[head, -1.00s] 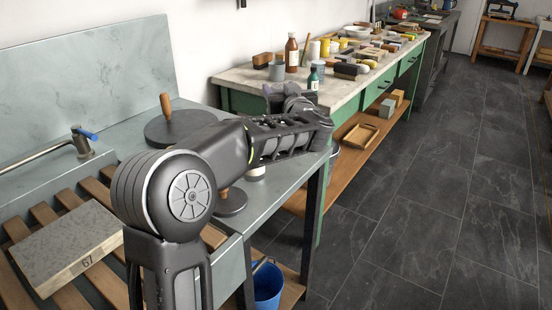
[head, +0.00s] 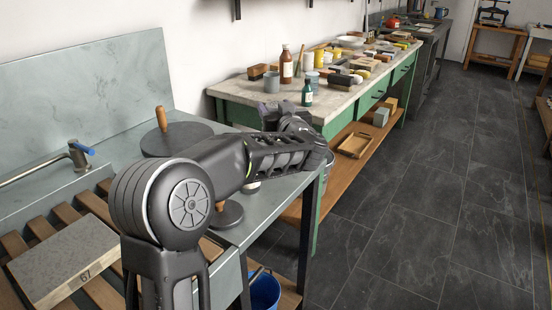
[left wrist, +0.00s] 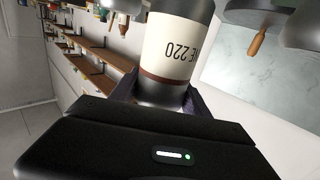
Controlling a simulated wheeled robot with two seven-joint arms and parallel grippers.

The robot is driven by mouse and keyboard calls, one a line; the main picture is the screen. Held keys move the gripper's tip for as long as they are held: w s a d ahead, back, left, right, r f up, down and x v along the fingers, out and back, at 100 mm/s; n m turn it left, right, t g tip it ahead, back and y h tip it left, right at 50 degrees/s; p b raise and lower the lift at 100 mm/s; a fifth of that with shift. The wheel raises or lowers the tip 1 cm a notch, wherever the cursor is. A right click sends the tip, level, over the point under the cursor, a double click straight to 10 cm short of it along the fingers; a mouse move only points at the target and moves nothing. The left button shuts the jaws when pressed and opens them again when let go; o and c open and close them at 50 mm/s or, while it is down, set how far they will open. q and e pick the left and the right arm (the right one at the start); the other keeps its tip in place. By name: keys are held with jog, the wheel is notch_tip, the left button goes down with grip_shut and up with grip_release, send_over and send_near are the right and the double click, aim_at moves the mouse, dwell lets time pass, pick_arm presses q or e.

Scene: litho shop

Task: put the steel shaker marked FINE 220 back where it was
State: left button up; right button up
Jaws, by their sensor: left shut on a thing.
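The steel shaker (left wrist: 178,45) is in the jaws of my left gripper, close in front of the left wrist camera. Its pale label reads "NE 220" upside down in that view, with the rest turned out of sight. A dark red-brown band runs along the label's edge. My left gripper (head: 292,122) is shut on it. In the head view the gripper is near the far end of the grey bench (head: 275,200), and the gripper and arm hide the shaker. My right gripper is out of view.
A dark disc with a wooden handle (head: 182,138) stands on the grey bench, with a smaller one (head: 229,214) nearer. A pale-labelled item (head: 250,187) is partly hidden under my arm. Beyond is a green table with a crowded pale top (head: 236,88). The floor at right is clear.

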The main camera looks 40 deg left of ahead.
pick_arm(q)
jog(key=shift+f+b, duration=0.4)
jog(key=shift+f, duration=1.6)
jog(key=shift+f, duration=0.1)
jog(key=shift+f+b, duration=0.7)
jog(key=shift+f, duration=1.7)
jog(key=shift+f, duration=0.15)
jog(key=o, duration=1.5)
jog(key=shift+o, duration=0.2)
jog(key=shift+d, duration=0.1)
jog(key=v, duration=1.1)
jog(key=shift+s+d+p, duration=0.3)
jog(key=shift+s, duration=0.05)
